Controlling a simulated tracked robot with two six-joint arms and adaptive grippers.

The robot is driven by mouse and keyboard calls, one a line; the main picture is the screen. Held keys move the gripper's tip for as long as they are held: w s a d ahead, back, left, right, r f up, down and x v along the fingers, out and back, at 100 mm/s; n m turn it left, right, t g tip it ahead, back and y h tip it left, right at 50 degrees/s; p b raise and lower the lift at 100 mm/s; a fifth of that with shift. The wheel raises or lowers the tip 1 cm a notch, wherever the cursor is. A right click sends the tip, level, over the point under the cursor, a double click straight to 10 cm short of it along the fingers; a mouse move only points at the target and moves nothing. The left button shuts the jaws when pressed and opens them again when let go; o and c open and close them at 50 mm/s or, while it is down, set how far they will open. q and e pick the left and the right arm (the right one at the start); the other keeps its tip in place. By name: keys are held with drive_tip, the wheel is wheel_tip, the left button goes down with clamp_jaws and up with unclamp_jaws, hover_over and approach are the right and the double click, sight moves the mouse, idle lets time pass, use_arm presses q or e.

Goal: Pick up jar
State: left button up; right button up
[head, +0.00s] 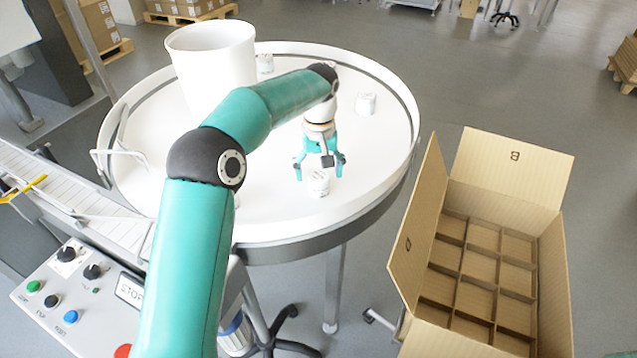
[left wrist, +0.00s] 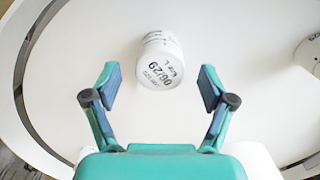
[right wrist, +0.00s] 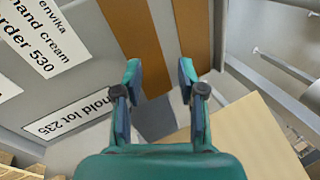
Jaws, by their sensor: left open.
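A small white jar (head: 319,186) stands on the white round table (head: 285,215) just below my left gripper (head: 319,170). In the left wrist view the jar (left wrist: 162,62) shows a printed label and lies ahead of the fingertips, roughly midway between them. My left gripper (left wrist: 158,86) is open and empty, with its fingers apart and not touching the jar. A second white jar (head: 365,103) stands farther back, and a third (head: 264,64) stands near the back rim. My right gripper (right wrist: 160,76) is open and empty in the right wrist view; it is outside the head view.
A white bin (head: 212,70) stands at the table's back left. An open cardboard box (head: 555,285) with empty divided cells sits at the right. A control panel (head: 75,295) and a conveyor (head: 70,200) are at the left. Labelled signs (right wrist: 68,118) show in the right wrist view.

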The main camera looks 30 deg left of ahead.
sight(319, 175)
use_arm(q)
wheel_tip(319, 175, down, 2)
drive_tip(key=shift+f, duration=0.1)
drive_tip(key=c, duration=1.3)
drive_tip(key=shift+r, duration=0.2)
drive_tip(key=shift+r, duration=0.55)
wheel_tip(319, 175, up, 8)
drive_tip(key=shift+w+f+p, duration=0.1)
drive_tip(key=shift+f+p, duration=0.1)
drive_tip(key=shift+p, duration=0.2)
use_arm(e)
drive_tip(key=shift+r, duration=0.45)
use_arm(q)
wheel_tip(319, 175, up, 11)
drive_tip(key=p, duration=0.5)
drive_tip(key=shift+s, duration=0.2)
use_arm(e)
drive_tip(key=shift+s+r, duration=0.15)
drive_tip(key=shift+r, duration=2.5)
